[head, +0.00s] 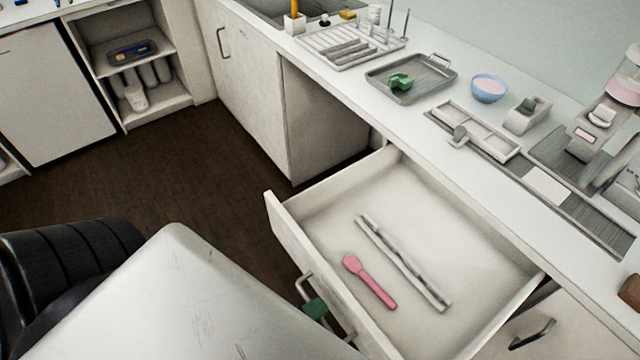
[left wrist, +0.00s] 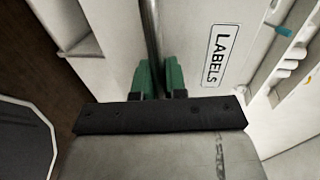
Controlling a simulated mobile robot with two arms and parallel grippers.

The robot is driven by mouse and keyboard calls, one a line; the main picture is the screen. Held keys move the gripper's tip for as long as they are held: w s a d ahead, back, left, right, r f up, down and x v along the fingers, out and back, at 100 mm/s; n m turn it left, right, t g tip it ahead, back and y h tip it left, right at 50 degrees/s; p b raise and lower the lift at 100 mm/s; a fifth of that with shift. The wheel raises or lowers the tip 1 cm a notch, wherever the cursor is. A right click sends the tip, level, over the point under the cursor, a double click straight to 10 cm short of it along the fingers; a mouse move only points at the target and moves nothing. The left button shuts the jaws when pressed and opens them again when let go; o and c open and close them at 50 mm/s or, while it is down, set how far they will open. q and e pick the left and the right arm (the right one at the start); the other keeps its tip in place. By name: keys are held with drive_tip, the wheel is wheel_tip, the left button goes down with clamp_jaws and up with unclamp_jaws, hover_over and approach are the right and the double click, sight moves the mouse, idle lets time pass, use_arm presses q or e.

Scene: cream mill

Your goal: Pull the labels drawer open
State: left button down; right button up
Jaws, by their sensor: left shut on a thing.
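The labels drawer (head: 455,235) stands pulled well out from under the counter in the head view. A pink spatula-like tool (head: 370,282) and a long grey metal strip (head: 403,262) lie inside it. In the left wrist view, the drawer front carries a plate reading LABELS (left wrist: 219,55). My left gripper (head: 315,308) is at the drawer's bar handle (head: 303,287), outside the front panel. Its green fingers (left wrist: 160,78) are shut on the handle bar (left wrist: 152,40) in the left wrist view. My right gripper is not in view.
The counter above holds a grey tray (head: 436,88) with a green item, a blue bowl (head: 489,89) and a dish rack (head: 345,50). A closed drawer handle (head: 532,334) shows at lower right. Dark floor (head: 190,165) is clear left of the drawer.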

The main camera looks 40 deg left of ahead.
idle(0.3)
use_arm(q)
drive_tip(key=c, duration=1.2)
unclamp_jaws()
drive_tip(key=shift+s+a, duration=0.1)
drive_tip(key=shift+s, duration=0.05)
drive_tip(key=b+v, duration=0.1)
drive_tip(key=v, duration=0.9)
drive_tip(key=shift+s+b, duration=0.25)
drive_tip(key=shift+b, duration=0.1)
